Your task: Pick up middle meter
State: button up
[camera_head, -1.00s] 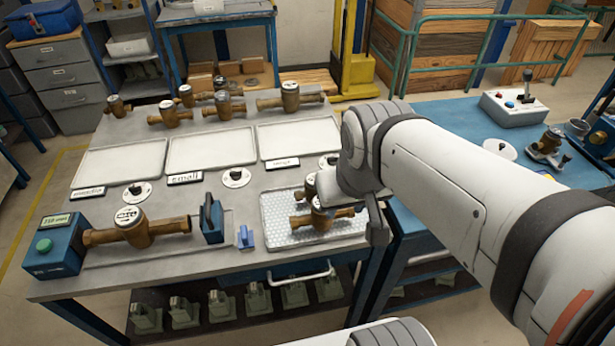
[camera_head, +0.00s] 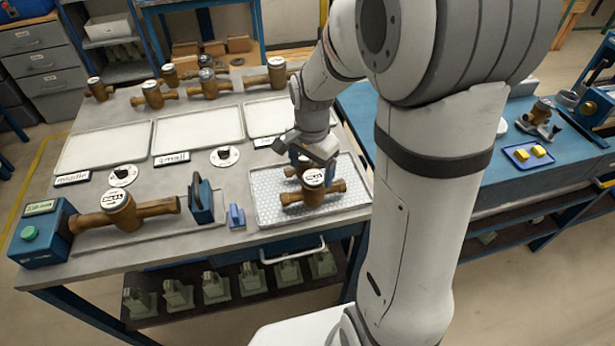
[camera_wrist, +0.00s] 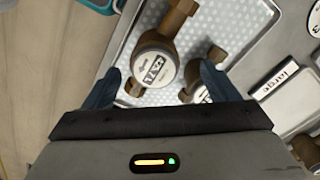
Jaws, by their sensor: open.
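Two brass meters with white round caps lie on the dotted white tray at the table's front right. The nearer meter (camera_head: 313,193) shows its whole cap; the farther meter (camera_head: 291,170) is partly hidden by my gripper (camera_head: 308,160). In the wrist view the larger meter (camera_wrist: 153,68) lies ahead of my gripper (camera_wrist: 160,85), between the fingertips; the other meter (camera_wrist: 203,88) is partly covered by the right finger. My gripper is open and empty, close above them. I cannot tell which is the middle meter. Another brass meter (camera_head: 125,212) sits in the test bench at left.
The dotted tray (camera_head: 350,211) has a raised rim. Three empty white trays (camera_head: 105,147) lie behind it, with labels including middle (camera_head: 73,178), small and large. Several meters (camera_head: 208,84) stand along the table's back. A blue clamp (camera_head: 201,201) stands left of the dotted tray.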

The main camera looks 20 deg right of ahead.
aim_at(313, 189)
jog(key=shift+s+d+f+p, duration=0.15)
jog(key=shift+f+p, duration=0.25)
jog(key=shift+f, duration=1.6)
jog(key=shift+s+d+f+p, duration=0.15)
jog(key=shift+f+p, duration=0.2)
jog(key=shift+f, duration=1.6)
jog(key=shift+w, duration=0.1)
jog(key=shift+c, duration=0.5)
jog(key=c, duration=1.5)
